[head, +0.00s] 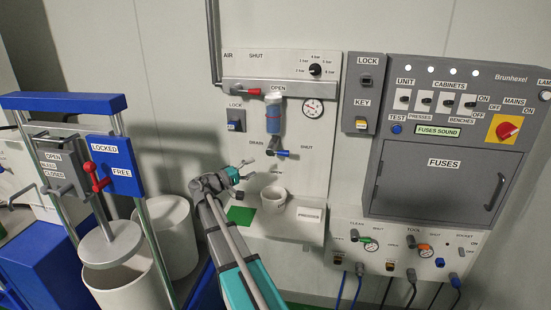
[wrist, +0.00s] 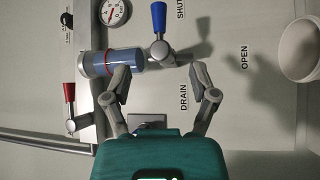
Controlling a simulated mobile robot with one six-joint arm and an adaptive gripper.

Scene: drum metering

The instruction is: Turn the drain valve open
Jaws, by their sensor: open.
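The drain valve has a blue lever (head: 282,153) below the blue filter bowl (head: 273,113) on the white wall panel. In the head view the lever points right, toward the SHUT label. In the wrist view the blue lever (wrist: 159,18) points up toward SHUT, and an OPEN label (wrist: 244,57) is to its right. My gripper (head: 249,168) is open and empty, left of and a little below the valve in the head view. In the wrist view my gripper (wrist: 164,82) has its fingers spread short of the lever, and the valve body lies beyond the fingertips.
A white cup (head: 273,196) stands on a ledge below the valve; it also shows in the wrist view (wrist: 301,50). A red-handled air lever (head: 247,92) and a gauge (head: 313,109) are above. A blue-framed press (head: 62,101) stands left. The fuse cabinet (head: 442,170) is right.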

